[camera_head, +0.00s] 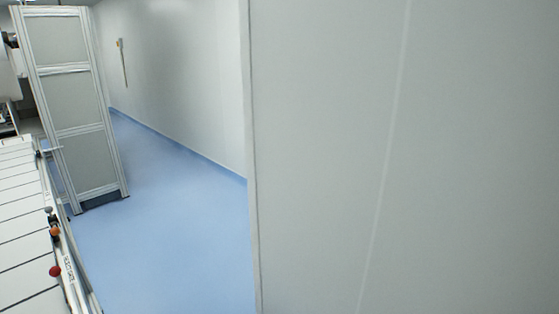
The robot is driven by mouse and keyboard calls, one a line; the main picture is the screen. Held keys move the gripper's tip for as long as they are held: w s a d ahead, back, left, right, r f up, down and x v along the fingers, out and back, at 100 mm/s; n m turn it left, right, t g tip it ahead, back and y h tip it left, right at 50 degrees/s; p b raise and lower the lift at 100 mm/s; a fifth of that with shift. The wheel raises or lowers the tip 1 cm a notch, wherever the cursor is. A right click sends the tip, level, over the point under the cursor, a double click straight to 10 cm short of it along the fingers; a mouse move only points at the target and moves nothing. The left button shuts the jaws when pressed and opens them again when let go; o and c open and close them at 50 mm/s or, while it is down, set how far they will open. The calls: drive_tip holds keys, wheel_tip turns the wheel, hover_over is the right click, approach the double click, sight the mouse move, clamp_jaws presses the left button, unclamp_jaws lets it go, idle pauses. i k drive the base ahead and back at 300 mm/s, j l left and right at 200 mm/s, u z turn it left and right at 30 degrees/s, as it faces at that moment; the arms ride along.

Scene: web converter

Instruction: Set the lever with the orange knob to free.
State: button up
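The orange knob (55,231) is small and sits at the left edge of the view, on the side rail (62,250) of a white slatted table. A red knob (55,271) is nearer to me and a grey knob (48,211) is just beyond the orange one. Small dark markings show on the rail beside the knobs, but they are too small to read. I cannot tell which position the orange-knobbed lever is in. My gripper is not in this view.
The white slatted table (17,225) runs along the left edge. A framed grey panel (72,105) stands beyond it. Blue floor (165,230) is clear in the middle. A large pale wall (330,150) fills the right half, close to me.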

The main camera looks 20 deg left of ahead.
sight(55, 231)
drive_tip(key=i+j+u, duration=0.25)
drive_tip(key=u, duration=0.25)
drive_tip(key=i+j+u, duration=0.2)
drive_tip(key=i+u, duration=0.15)
drive_tip(key=u, duration=0.15)
drive_tip(key=i+u, duration=0.65)
drive_tip(key=u, duration=0.3)
drive_tip(key=i+l+u, duration=0.1)
drive_tip(key=i+u, duration=0.2)
drive_tip(key=i, duration=1.8)
